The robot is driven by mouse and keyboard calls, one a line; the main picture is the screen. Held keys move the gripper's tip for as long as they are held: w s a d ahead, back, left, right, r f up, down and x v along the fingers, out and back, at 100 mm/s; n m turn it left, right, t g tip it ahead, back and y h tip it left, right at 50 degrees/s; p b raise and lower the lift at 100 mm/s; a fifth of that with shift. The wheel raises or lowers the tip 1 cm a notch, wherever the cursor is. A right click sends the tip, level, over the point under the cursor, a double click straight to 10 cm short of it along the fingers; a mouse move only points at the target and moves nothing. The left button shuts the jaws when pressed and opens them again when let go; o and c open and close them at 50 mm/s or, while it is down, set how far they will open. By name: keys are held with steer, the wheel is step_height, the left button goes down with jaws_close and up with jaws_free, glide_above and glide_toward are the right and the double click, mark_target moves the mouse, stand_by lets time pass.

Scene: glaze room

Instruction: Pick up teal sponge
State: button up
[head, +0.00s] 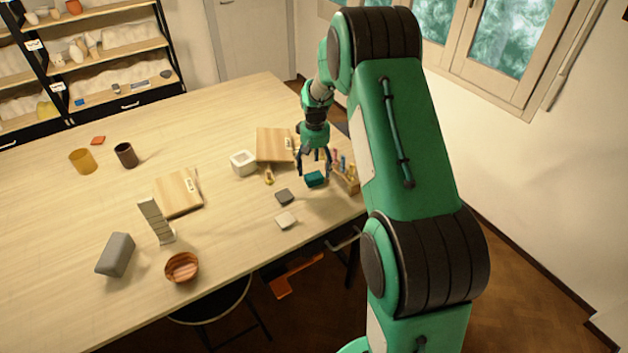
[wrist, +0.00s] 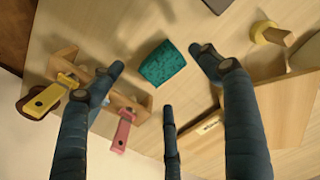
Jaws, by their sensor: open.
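The teal sponge (head: 314,179) lies on the wooden table near its right end, beside a small wooden rack. In the wrist view the teal sponge (wrist: 163,63) lies just beyond and between the spread fingers. My gripper (head: 314,160) is above the sponge, pointing down. In the wrist view my gripper (wrist: 162,78) is open, with nothing between its fingers. The fingers appear apart from the sponge; the exact height gap is hard to judge.
A wooden rack with colored-handled tools (head: 347,178) stands close right of the sponge. A wooden board (head: 273,143), a white square container (head: 243,162), a small yellow item (head: 269,175) and a dark grey block (head: 284,196) are nearby. The table's front edge is close.

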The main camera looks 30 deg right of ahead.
mark_target(314, 175)
steer(key=shift+f, duration=0.1)
steer(key=shift+a+f+b, duration=0.15)
steer(key=shift+f+b, duration=0.2)
steer(key=shift+f, duration=2.15)
steer(key=c, duration=1.3)
